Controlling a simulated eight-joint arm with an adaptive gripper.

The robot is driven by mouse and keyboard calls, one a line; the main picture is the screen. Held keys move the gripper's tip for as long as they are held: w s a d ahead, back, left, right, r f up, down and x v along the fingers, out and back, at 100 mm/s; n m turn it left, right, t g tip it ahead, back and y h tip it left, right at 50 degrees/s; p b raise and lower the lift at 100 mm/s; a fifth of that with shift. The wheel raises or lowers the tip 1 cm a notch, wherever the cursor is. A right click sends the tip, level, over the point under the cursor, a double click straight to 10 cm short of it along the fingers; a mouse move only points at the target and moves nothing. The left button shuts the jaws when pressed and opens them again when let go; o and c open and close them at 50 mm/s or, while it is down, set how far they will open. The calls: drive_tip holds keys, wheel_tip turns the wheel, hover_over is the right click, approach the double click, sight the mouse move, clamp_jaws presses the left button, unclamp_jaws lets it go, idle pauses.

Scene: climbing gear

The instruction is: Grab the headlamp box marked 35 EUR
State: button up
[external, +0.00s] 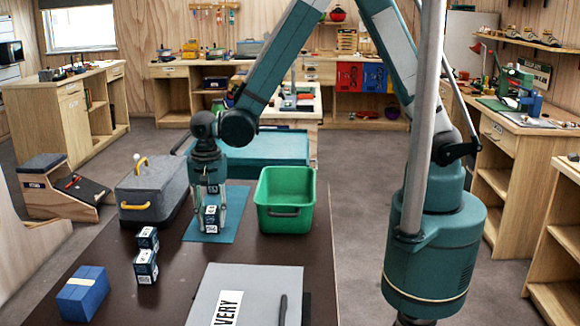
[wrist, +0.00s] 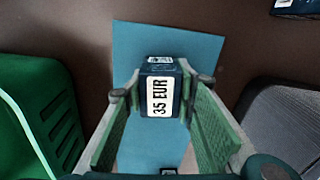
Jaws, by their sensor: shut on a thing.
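The headlamp box (wrist: 160,95) is dark with a white label that reads 35 EUR in the wrist view. It sits between the two green finger pads of my gripper (wrist: 161,98), which is shut on it. In the external view my gripper (external: 211,212) points straight down over the blue mat (external: 238,201), with the dark and white box (external: 211,219) at its fingertips. I cannot tell whether the box touches the mat. A small labelled patch shows between the upper fingers in the external view; I cannot tell what it is.
Two more dark boxes (external: 146,262) stand left on the dark table, near a blue box (external: 83,293). A green bin (external: 286,207) is right of the mat, a grey case (external: 150,195) left. A grey board (external: 245,285) with a pen lies in front.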

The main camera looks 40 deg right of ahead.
sight(211, 210)
drive_tip(key=shift+r, duration=0.15)
drive_tip(key=shift+r+p, duration=0.65)
drive_tip(key=shift+r, duration=4.25)
